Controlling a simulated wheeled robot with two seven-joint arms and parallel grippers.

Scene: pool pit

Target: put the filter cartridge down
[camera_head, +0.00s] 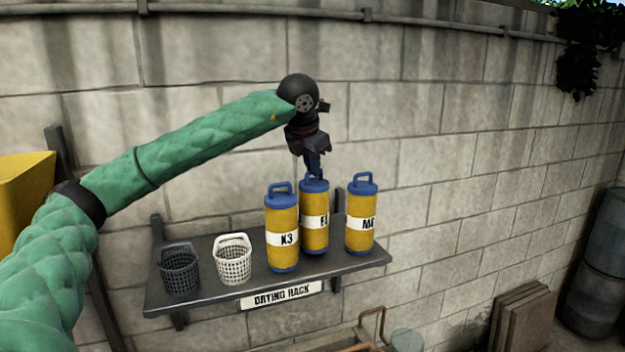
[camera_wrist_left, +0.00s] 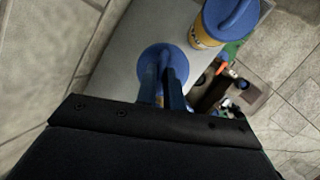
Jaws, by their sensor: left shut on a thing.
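The filter cartridge in my grip (camera_head: 314,222) is a yellow cylinder with blue ends and a partly hidden white label. It is upright over the drying rack (camera_head: 205,300), between cartridge K3 (camera_head: 282,228) and cartridge M6 (camera_head: 360,215). I cannot tell whether its base touches the shelf. My left gripper (camera_head: 314,172) comes down from above and is shut on its top handle. In the left wrist view, the fingers (camera_wrist_left: 166,95) meet at its blue cap (camera_wrist_left: 152,62), and another cartridge (camera_wrist_left: 212,25) stands to the upper right. My right gripper is out of view.
A dark basket (camera_head: 180,272) and a white basket (camera_head: 233,262) stand on the left part of the rack. A block wall (camera_head: 450,150) rises behind it. Flat slabs (camera_head: 520,315) lean at the lower right. Little shelf is free right of M6.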

